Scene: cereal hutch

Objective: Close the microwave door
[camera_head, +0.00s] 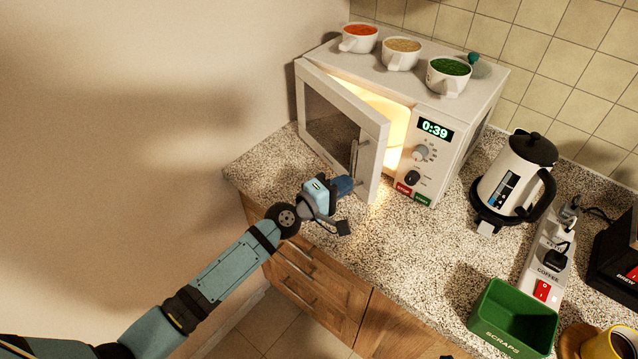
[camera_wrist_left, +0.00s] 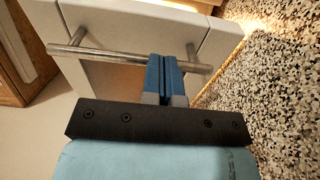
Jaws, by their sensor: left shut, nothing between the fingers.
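The white microwave (camera_head: 478,108) stands on the speckled counter against the wall. Its door (camera_head: 335,120) is partly open, hinged on the left, with warm light showing in the gap. The door has a metal bar handle (camera_head: 359,158), which also shows in the left wrist view (camera_wrist_left: 100,52). My left gripper (camera_head: 343,185) is at the outer face of the door, near the lower end of the handle. In the left wrist view its blue fingers (camera_wrist_left: 164,76) are shut together with nothing between them, by the bar; whether they touch it I cannot tell.
Cups with orange (camera_head: 360,38), beige (camera_head: 402,54) and green (camera_head: 448,75) contents stand on the microwave. A kettle (camera_head: 508,180), a power strip (camera_head: 548,255) and a green scraps bin (camera_head: 513,318) are to the right. The counter (camera_head: 400,250) in front is clear.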

